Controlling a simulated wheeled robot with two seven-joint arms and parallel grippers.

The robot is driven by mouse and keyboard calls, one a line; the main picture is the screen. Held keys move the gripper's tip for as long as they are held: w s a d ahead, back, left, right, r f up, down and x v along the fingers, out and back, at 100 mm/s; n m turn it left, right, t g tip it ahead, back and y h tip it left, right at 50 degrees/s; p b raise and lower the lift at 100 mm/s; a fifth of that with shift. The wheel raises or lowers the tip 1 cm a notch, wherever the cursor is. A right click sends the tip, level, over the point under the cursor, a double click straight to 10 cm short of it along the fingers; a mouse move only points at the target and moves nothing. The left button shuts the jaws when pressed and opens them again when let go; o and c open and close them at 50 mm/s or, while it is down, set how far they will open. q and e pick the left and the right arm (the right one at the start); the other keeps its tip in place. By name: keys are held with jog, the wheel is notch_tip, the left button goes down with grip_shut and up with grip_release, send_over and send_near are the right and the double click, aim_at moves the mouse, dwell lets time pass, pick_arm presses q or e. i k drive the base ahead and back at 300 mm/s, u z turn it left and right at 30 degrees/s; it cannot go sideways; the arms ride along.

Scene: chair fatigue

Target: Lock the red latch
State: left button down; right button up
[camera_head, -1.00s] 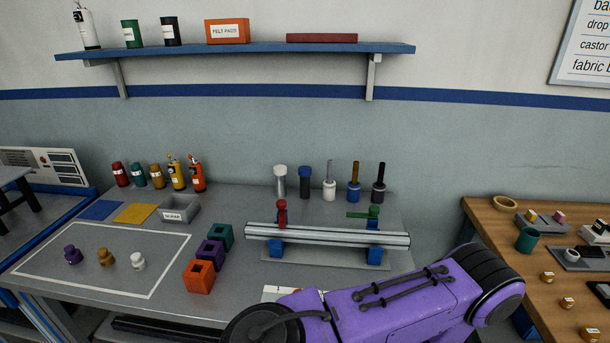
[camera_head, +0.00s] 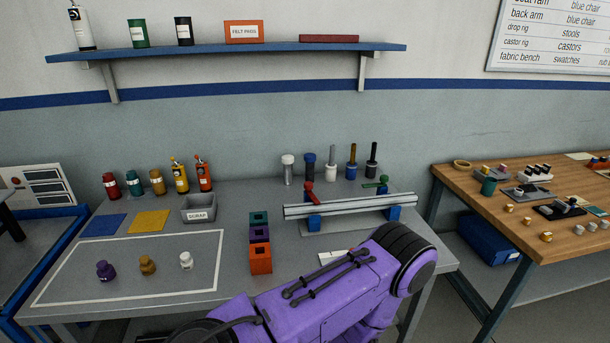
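The red latch (camera_head: 309,191) stands at the left end of the silver rail fixture (camera_head: 350,206) on the grey bench. It looks upright above a blue support block (camera_head: 314,223). A green latch (camera_head: 378,183) is at the rail's right end, its handle lying sideways. My purple arm crosses the front of the bench below the fixture. Neither of my grippers shows in the head view, and nothing of mine touches the red latch.
Orange, purple and teal square holders (camera_head: 260,258) stand left of the fixture. Several upright tools (camera_head: 331,163) stand behind the rail. A grey scrap bin (camera_head: 199,208) and bottles are further left. A wooden table (camera_head: 540,225) is at right, beyond a gap.

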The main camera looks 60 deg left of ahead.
aim_at(308, 186)
jog(key=u, duration=1.5)
